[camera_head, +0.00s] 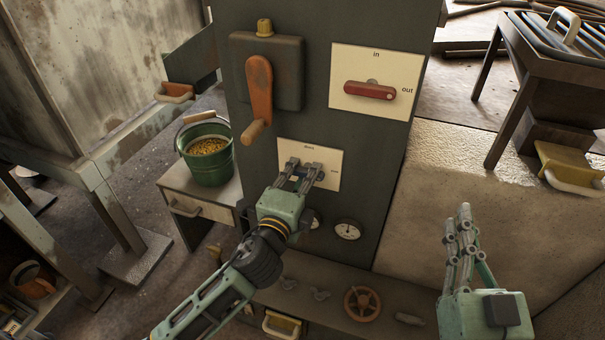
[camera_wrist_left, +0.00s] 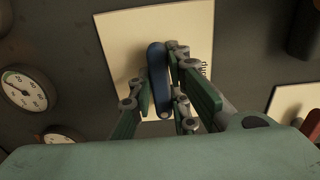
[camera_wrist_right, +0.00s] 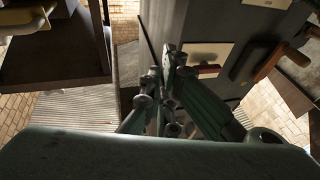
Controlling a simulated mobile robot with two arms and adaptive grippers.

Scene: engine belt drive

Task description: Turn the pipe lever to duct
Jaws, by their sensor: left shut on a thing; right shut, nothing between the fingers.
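A blue lever (camera_wrist_left: 158,82) sits on the lower cream plate (camera_wrist_left: 118,48) of the dark panel; in the head view the plate (camera_head: 329,160) shows around my gripper and its small labels are too small to read. My left gripper (camera_head: 303,168) is shut on the blue lever, with its fingers on both sides of it (camera_wrist_left: 160,72). The fingers mostly hide the lever in the head view. My right gripper (camera_head: 463,212) is shut and empty, to the right of the panel and away from it.
A red lever (camera_head: 369,91) lies sideways on the "in"/"out" plate above. An orange crank (camera_head: 259,90) hangs at the upper left. Gauges (camera_head: 347,230) and a valve wheel (camera_head: 363,303) are below. A green bucket (camera_head: 207,154) stands left on a small cabinet.

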